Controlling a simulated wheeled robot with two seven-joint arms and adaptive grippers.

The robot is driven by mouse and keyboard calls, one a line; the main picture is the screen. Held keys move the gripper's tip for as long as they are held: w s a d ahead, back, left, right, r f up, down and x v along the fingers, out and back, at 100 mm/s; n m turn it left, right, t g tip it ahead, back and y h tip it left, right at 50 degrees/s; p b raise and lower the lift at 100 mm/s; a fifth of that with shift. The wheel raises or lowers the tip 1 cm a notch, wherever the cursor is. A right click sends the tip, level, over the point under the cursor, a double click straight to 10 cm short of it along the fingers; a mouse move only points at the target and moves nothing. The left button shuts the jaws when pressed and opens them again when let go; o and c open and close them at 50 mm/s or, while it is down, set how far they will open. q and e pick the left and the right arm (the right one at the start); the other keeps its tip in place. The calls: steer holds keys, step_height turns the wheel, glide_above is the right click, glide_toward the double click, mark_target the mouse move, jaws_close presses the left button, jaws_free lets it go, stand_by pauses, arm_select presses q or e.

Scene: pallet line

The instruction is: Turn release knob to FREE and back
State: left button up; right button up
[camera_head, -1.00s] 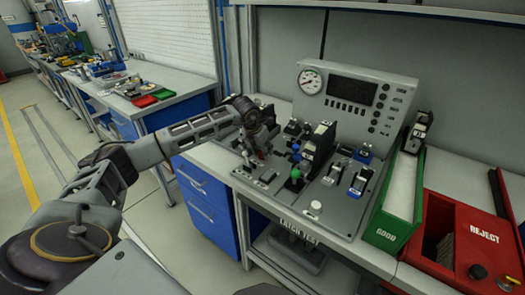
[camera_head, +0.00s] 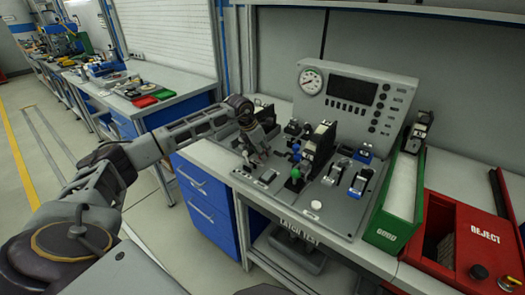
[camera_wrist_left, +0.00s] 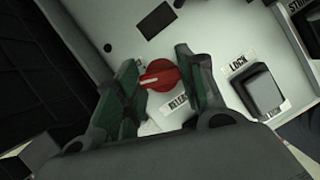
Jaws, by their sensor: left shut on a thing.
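The red release knob (camera_wrist_left: 160,76) shows in the left wrist view, between my gripper's two green-padded fingers, beside a partly covered RELEASE label (camera_wrist_left: 178,102). A pale mark shows on its left side. My left gripper (camera_wrist_left: 161,80) is shut on the knob. In the head view my left gripper (camera_head: 257,158) reaches down to the left part of the test panel (camera_head: 338,222) and hides the knob. The FREE marking cannot be read. My right gripper is not in view.
A dark rocker by a LOCK label (camera_wrist_left: 238,66) lies right of the knob. Several clamps and a green-topped knob (camera_head: 295,173) stand close right of the gripper. A gauge console (camera_head: 340,78) rises behind. The green GOOD tray (camera_head: 385,236) and red REJECT box (camera_head: 485,235) are at right.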

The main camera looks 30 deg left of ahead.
arm_select(q)
steer(key=m+h, duration=0.1)
steer(key=m, duration=0.3)
steer(key=shift+w+a+g, duration=0.1)
steer(key=shift+g, duration=0.3)
steer(key=shift+w+r+m+g+h, duration=0.1)
steer(key=shift+m+g+h, duration=0.45)
steer(key=shift+m, duration=1.15)
steer(key=shift+a, duration=0.1)
steer(key=o, duration=1)
steer(key=shift+v, duration=5.95)
